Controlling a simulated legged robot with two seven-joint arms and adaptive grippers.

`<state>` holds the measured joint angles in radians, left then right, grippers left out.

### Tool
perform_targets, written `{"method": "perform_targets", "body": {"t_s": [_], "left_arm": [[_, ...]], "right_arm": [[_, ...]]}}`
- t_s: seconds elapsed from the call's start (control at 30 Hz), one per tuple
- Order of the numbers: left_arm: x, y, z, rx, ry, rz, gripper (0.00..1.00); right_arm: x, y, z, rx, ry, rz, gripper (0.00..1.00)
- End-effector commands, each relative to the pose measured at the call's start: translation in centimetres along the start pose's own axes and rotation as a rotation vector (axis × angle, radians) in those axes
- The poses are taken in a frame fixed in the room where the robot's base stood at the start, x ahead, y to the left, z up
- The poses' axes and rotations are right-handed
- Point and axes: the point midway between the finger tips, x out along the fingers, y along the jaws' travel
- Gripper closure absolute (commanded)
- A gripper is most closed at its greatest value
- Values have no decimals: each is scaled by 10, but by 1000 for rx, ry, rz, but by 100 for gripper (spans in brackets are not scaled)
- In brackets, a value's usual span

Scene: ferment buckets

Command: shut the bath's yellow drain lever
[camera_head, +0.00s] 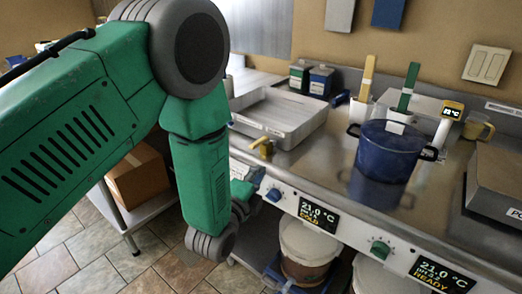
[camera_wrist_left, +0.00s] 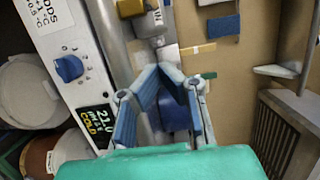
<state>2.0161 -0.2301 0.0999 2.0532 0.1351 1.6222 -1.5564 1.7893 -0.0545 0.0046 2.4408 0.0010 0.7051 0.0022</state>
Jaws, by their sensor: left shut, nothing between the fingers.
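The yellow drain lever (camera_head: 263,147) sits on a small fitting at the front of the steel counter, just below the grey rectangular bath (camera_head: 306,128). In the left wrist view a yellow part (camera_wrist_left: 130,8) shows at the top edge, cut off by the frame, beside a grey metal fitting. My left gripper (camera_head: 255,177) is low in front of the counter edge, below the lever and apart from it. In the wrist view its blue-padded fingers (camera_wrist_left: 168,72) come together at the tips with nothing between them. My right gripper is not in view.
A blue knob (camera_head: 273,195) and a display (camera_head: 318,214) are on the front panel close to my gripper. A blue pot (camera_head: 389,152) stands on the counter at right. White buckets (camera_head: 304,243) stand below, and a cardboard box (camera_head: 137,177) is on a low shelf at left.

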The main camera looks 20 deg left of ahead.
Motion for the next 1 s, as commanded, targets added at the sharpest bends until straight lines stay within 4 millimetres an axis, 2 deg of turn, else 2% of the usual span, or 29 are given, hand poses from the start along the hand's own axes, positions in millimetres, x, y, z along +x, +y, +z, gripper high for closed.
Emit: {"method": "perform_targets", "body": {"t_s": [0.4, 0.5, 0.63, 1.0], "left_arm": [[87, -1, 0, -1, -2, -3, 100], [88, -1, 19, 0, -5, 0, 100], [91, -1, 32, 0, -2, 0, 100], [92, 0, 38, 1, 0, 0, 100]], "right_arm": [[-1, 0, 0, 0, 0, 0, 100], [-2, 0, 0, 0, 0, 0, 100], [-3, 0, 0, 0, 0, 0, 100], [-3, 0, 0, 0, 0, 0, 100]]}}
